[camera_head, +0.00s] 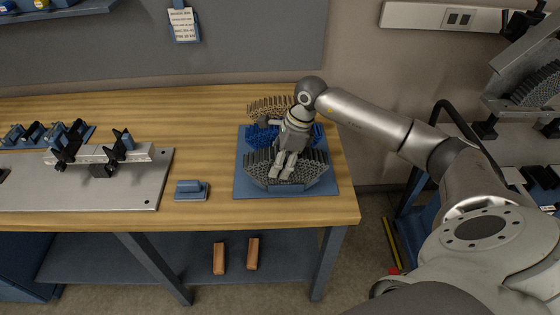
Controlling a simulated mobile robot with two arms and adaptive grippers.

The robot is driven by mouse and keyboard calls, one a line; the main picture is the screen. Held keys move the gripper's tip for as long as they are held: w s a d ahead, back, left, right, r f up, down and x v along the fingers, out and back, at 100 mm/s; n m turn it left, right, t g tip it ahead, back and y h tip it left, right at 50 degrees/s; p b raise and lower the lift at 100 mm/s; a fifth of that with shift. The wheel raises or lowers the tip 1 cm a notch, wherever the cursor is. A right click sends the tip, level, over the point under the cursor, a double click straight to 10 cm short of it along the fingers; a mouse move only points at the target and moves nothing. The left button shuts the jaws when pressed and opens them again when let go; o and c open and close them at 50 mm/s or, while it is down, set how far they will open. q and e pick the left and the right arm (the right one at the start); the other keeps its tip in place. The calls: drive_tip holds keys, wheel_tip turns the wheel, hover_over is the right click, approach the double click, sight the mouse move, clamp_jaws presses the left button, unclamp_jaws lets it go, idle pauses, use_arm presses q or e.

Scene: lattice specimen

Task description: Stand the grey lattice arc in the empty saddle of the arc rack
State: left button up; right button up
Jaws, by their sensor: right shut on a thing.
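The grey lattice arc (316,172) is at the front of the arc rack (244,189), a blue plate near the table's right end. My left gripper is not in view.
A small blue block (191,189) lies left of the rack. Farther left, a metal plate (120,185) carries a fixture with black clamps. The wooden table (215,105) is bare behind the block. A grey panel rises behind the table.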

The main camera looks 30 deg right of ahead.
drive_tip(key=o, duration=1.1)
drive_tip(key=shift+o, duration=0.5)
drive_tip(key=o, duration=0.4)
drive_tip(key=shift+r, duration=0.1)
drive_tip(key=shift+p+v, duration=1.25)
drive_tip(key=shift+v, duration=1.15)
drive_tip(key=shift+s, duration=0.1)
